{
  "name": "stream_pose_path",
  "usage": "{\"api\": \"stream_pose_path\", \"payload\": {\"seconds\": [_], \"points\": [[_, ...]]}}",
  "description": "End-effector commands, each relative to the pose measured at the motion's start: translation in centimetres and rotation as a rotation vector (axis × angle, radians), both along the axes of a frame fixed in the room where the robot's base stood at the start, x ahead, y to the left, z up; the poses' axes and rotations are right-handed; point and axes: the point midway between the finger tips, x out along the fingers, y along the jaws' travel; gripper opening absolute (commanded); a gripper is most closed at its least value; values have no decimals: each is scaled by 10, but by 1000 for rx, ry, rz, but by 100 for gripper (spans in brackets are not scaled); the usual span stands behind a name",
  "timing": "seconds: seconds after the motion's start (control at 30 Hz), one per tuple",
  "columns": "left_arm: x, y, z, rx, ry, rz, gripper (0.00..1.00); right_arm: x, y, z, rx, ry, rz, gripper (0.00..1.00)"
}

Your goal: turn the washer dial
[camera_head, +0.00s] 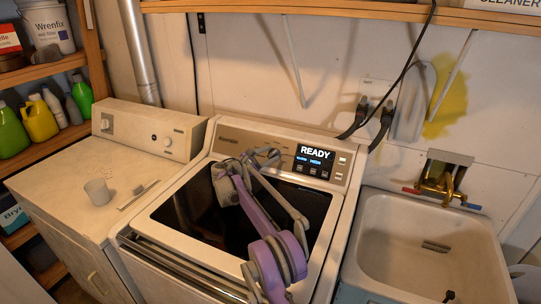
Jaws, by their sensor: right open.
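The washer (160,213) stands in the middle with a dark glass lid and a raised control panel at its back. Its lit display (315,158) reads READY. My right arm reaches up across the lid from the bottom. My right gripper (264,156) is open in front of the panel, left of the display. A dial on this panel cannot be made out clearly; the gripper covers part of the panel, and whether the fingers are around or touching anything cannot be told. My left gripper is out of view.
A utility sink (400,212) with a brass faucet (440,186) is at right. A shelf (330,12) runs above; dark hoses (372,128) hang behind.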

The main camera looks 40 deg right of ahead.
Motion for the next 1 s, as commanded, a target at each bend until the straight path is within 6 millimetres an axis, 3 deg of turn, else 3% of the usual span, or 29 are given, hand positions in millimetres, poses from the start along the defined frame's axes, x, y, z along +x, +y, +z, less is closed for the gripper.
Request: {"api": "stream_pose_path", "payload": {"seconds": [0.3, 0.5, 1.0], "points": [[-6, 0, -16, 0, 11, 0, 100, -9, 62, 3, 0, 2, 3, 50], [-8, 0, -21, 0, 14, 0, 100, -13, 91, 8, 0, 1, 1, 50], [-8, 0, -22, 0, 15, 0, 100, -14, 99, 10, 0, 0, 0, 50]]}}
